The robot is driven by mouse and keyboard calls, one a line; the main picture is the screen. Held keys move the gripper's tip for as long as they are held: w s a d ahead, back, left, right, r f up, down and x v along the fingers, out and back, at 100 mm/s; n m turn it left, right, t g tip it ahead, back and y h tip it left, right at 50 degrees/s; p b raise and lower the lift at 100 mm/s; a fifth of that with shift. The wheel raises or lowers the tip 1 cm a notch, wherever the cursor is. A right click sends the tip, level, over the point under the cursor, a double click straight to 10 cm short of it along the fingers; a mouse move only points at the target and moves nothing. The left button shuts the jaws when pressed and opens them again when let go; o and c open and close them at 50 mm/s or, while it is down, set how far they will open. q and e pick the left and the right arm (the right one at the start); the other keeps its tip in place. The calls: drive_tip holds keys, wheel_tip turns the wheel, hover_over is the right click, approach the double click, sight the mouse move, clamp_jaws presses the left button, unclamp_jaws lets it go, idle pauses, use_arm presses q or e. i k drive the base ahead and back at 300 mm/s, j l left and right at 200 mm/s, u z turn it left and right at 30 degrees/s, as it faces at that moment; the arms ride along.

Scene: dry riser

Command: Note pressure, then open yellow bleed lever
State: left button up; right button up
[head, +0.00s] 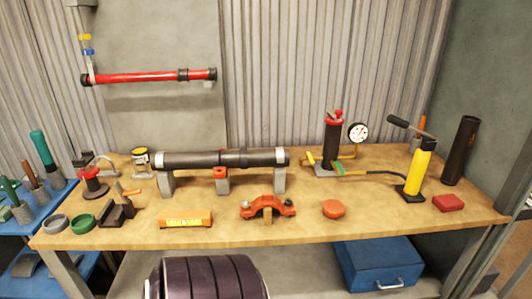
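A round white pressure gauge (358,132) stands at the right of the bench, beside a dark upright cylinder with a red top (333,140). Its needle is too small to read. A yellow hand pump (418,172) with a black handle stands to the right, with a dark hose running toward the cylinder. Neither of my grippers is in view.
A wooden workbench (365,215) carries a long dark pipe (220,158) on supports, an orange level (185,219), an orange clamp (267,207), an orange disc (334,208) and a red block (448,202). A dark tube (460,150) stands far right. A blue box (378,263) sits below.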

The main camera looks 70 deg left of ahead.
sight(308, 155)
drive_tip(key=u, duration=1.95)
